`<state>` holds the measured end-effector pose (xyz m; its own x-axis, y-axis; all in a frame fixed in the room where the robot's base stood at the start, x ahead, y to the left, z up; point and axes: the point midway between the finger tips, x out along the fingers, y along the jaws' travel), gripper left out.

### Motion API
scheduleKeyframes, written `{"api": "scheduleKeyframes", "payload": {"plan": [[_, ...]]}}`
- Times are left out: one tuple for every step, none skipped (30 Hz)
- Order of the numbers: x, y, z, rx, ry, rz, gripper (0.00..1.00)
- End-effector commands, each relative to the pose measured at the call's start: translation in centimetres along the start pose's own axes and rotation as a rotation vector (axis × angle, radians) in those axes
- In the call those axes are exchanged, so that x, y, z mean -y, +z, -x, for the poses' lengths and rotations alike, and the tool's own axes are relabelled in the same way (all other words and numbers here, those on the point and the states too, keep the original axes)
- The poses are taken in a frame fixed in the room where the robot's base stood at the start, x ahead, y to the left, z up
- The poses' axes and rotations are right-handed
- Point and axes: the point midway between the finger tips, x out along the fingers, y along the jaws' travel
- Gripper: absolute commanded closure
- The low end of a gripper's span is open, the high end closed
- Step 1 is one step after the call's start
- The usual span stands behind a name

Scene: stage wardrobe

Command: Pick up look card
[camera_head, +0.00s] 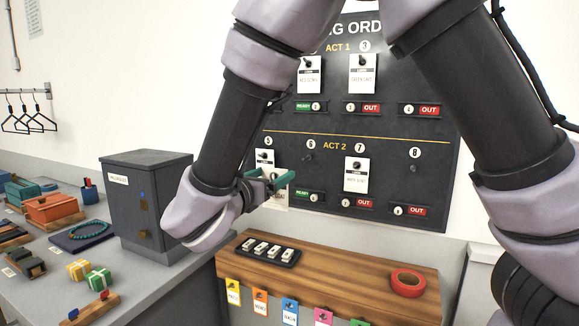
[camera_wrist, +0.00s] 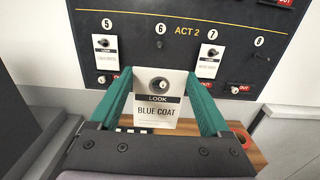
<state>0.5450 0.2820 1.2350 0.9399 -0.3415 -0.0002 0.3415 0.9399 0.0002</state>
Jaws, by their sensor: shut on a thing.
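A white look card reading BLUE COAT (camera_wrist: 157,114) is between the teal fingers of my gripper (camera_wrist: 160,79) in the wrist view. The card has a dark round fitting at its top and a dark LOOK band. My gripper is shut on it and holds it in front of the dark board (camera_wrist: 262,58). In the head view my gripper (camera_head: 268,181) is before the lower left of the board (camera_head: 330,165), mostly hiding the card it holds. Other look cards hang on the board under number 5 (camera_wrist: 105,58) and number 7 (camera_wrist: 209,62); hooks 6 (camera_wrist: 160,44) and 8 (camera_wrist: 255,57) are bare.
Below the board, a wooden ledge (camera_head: 330,285) carries a black tray of white pieces (camera_head: 268,252) and a red tape roll (camera_head: 408,282); coloured tags hang at its front. A grey cabinet (camera_head: 135,210) and a table of small props stand left. Two cards (camera_head: 362,75) hang in Act 1.

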Motion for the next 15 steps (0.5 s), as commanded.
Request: {"api": "scheduleKeyframes", "payload": {"plan": [[-0.2, 0.0, 2.1, 0.000, 0.008, 0.000, 0.71], [-0.2, 0.0, 3.2, 0.000, 0.008, -0.001, 0.71], [-0.2, 0.0, 4.6, 0.000, 0.008, -0.001, 0.71], [-0.2, 0.0, 5.7, 0.000, 0.008, -0.002, 0.71], [-0.2, 0.0, 6.8, 0.000, 0.009, -0.001, 0.71], [-0.1, -0.1, 8.3, 0.000, 0.008, 0.000, 0.71], [-0.2, 0.0, 9.3, 0.000, 0.008, -0.001, 0.71], [-0.1, -0.1, 10.4, 0.000, 0.008, 0.000, 0.71], [-0.1, -0.1, 11.8, 0.000, 0.008, -0.001, 0.71], [-0.1, 0.0, 12.8, 0.000, 0.008, -0.001, 0.71], [-0.1, 0.0, 13.8, 0.000, 0.008, -0.002, 0.71], [-0.1, -0.1, 15.1, 0.000, 0.007, -0.001, 0.71], [-0.1, -0.1, 15.9, 0.000, 0.006, -0.002, 0.71], [-0.1, -0.1, 16.8, 0.000, 0.007, -0.001, 0.71], [-0.1, 0.0, 17.9, 0.000, 0.006, -0.002, 0.71]]}}
